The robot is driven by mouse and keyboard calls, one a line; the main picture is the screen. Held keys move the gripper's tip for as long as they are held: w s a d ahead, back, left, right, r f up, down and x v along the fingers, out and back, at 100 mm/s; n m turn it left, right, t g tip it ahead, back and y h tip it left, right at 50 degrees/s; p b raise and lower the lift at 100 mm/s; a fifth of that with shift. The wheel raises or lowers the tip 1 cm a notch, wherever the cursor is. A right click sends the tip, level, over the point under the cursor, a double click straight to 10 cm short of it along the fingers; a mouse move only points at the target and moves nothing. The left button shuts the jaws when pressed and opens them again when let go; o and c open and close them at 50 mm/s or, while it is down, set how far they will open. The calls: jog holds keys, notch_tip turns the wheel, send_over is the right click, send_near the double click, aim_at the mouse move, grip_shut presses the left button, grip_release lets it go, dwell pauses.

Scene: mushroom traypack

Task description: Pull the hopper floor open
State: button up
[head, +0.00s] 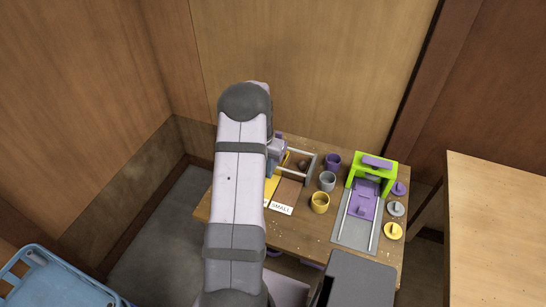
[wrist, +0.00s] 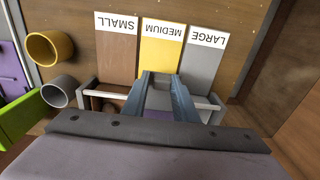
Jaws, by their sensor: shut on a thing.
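A bright green frame (head: 357,171) stands at the right of the work table, with a purple sliding plate (head: 364,191) under it on grey rails. I take this plate as the hopper floor but cannot be sure; it has a small purple knob. My gripper (wrist: 161,80) is away from it, to its left in the head view, at the yellow MEDIUM lane. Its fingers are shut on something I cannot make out. In the head view my arm hides the fingertips. The plate shows at the left edge of the wrist view (wrist: 12,75).
Three lanes carry SMALL, MEDIUM and LARGE signs, with a brown mushroom (head: 303,165) in the SMALL lane. Purple (head: 332,162), grey (head: 327,181) and yellow (head: 319,203) cups stand between lanes and frame. Knobbed lids (head: 396,209) lie along the right edge.

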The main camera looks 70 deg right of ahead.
jog(key=shift+s+a+f+p, duration=0.15)
jog(key=shift+a+f, duration=0.15)
jog(key=shift+a, duration=0.55)
jog(key=shift+a+f+p, duration=0.15)
jog(key=shift+a+f, duration=0.2)
jog(key=shift+a, duration=0.45)
jog(key=shift+s+a+f+p, duration=0.15)
jog(key=shift+a+f, duration=0.15)
jog(key=shift+a, duration=1)
jog(key=o, duration=0.8)
jog(key=shift+w+d+r+p, duration=0.1)
jog(key=shift+d+r+p, duration=0.05)
jog(key=shift+r+p, duration=1)
jog(key=shift+w+d+r+p, duration=0.1)
jog(key=shift+d+r+p, duration=0.05)
jog(key=shift+r+p, duration=0.95)
jog(key=shift+r, duration=0.15)
